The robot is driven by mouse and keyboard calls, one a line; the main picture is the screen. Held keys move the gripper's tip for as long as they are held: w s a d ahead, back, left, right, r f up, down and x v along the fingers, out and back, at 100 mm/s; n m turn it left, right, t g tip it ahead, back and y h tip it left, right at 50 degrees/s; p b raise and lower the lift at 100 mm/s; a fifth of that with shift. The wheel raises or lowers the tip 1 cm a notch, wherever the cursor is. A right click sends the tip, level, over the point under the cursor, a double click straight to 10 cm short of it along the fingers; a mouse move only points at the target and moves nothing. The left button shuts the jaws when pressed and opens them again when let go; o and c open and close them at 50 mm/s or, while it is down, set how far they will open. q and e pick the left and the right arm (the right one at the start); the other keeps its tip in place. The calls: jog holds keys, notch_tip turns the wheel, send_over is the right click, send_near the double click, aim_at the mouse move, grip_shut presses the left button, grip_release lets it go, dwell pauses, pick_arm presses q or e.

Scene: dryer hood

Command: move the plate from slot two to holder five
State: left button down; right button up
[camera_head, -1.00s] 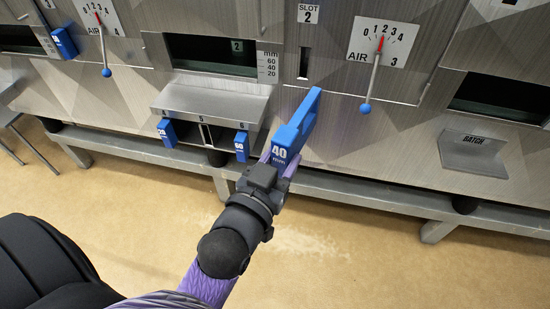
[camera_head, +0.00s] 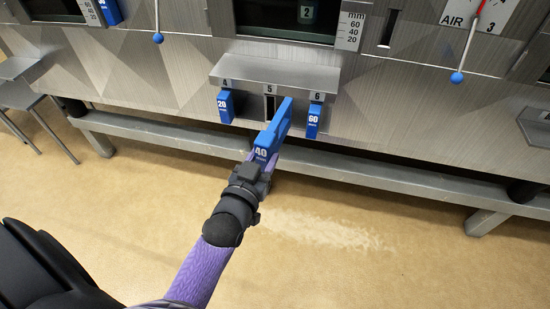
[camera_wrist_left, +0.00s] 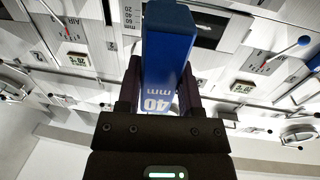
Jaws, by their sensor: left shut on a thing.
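A blue plate marked 40 mm (camera_head: 273,137) is in my left gripper (camera_head: 260,166), which is shut on it. The plate also shows in the left wrist view (camera_wrist_left: 168,60), between the fingers of the left gripper (camera_wrist_left: 160,98). In the head view the plate points up and right, its far end in front of holder five (camera_head: 269,100), which is a dark gap below the label 5. The plate partly covers that holder, and I cannot tell whether they touch. Slot two (camera_head: 390,28) is a narrow dark opening at the upper right. My right gripper is not in view.
A blue 20 mm plate (camera_head: 225,106) sits in holder four and a blue 60 mm plate (camera_head: 313,120) in holder six, close on either side. A steel ledge (camera_head: 275,72) overhangs the holders. A rail (camera_head: 350,174) runs below. The floor in front is clear.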

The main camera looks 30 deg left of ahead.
pick_arm(q)
jog(key=w+a+f+n+y+b, duration=0.1)
jog(key=w+a+f+y+b, duration=0.1)
jog(key=a+f, duration=0.4)
notch_tip(320, 180, down, 3)
jog(key=shift+f+n+g+y+b, duration=0.15)
jog(key=shift+n+g+y+b, duration=0.2)
jog(key=shift+b, duration=0.55)
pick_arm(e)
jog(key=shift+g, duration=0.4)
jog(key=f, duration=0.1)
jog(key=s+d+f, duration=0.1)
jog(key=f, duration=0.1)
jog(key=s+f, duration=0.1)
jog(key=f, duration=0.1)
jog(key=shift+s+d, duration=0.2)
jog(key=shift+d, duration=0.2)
pick_arm(q)
jog(key=b+x, duration=0.2)
jog(key=x, duration=0.3)
jog(key=shift+w, duration=0.45)
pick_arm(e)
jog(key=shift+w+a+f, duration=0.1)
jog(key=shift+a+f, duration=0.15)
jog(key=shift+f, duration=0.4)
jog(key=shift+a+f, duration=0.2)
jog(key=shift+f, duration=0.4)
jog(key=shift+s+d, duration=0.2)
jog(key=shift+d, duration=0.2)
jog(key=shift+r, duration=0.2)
